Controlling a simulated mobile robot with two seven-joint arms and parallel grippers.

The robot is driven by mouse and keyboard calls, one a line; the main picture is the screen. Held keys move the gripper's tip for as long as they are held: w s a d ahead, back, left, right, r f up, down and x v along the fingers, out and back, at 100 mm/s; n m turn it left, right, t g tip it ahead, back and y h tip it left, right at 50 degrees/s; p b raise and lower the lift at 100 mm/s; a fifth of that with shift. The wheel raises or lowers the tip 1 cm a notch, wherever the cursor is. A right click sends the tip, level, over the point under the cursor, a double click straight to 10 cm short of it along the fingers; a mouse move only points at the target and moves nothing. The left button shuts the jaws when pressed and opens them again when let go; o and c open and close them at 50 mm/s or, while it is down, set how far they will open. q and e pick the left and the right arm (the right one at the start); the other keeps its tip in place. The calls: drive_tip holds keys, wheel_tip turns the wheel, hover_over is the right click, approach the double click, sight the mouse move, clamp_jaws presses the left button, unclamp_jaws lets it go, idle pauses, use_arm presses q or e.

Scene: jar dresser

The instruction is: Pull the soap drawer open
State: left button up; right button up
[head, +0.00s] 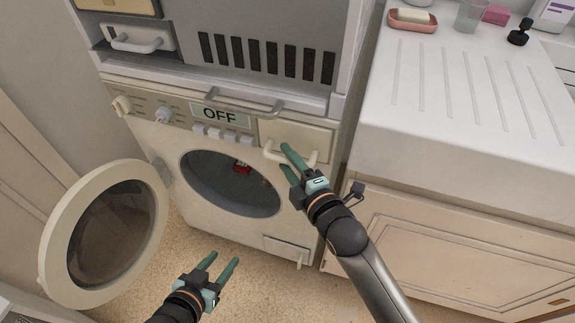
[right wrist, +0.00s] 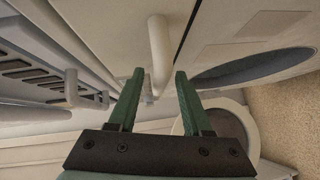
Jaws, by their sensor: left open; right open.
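The soap drawer (head: 298,133) is the cream panel at the top right of the washing machine's front, and it looks flush with it. Its pale bar handle (head: 309,158) sticks out below and is partly hidden by my right gripper (head: 286,160). That gripper is open at the handle. In the right wrist view, the handle (right wrist: 159,50) runs in between the two green fingertips (right wrist: 157,74), with a gap on each side. My left gripper (head: 224,259) is open and empty, low in front of the washer.
The washer's round door (head: 105,232) stands open at the left; a small red item (head: 242,168) lies in the drum. A grey bar handle (head: 240,104) juts out above the drawer. A white counter (head: 450,130) and cabinet (head: 450,240) stand right.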

drive_tip(key=shift+w+a, duration=0.1)
drive_tip(key=shift+w, duration=0.1)
drive_tip(key=shift+c, duration=0.3)
clamp_jaws()
idle(1.1)
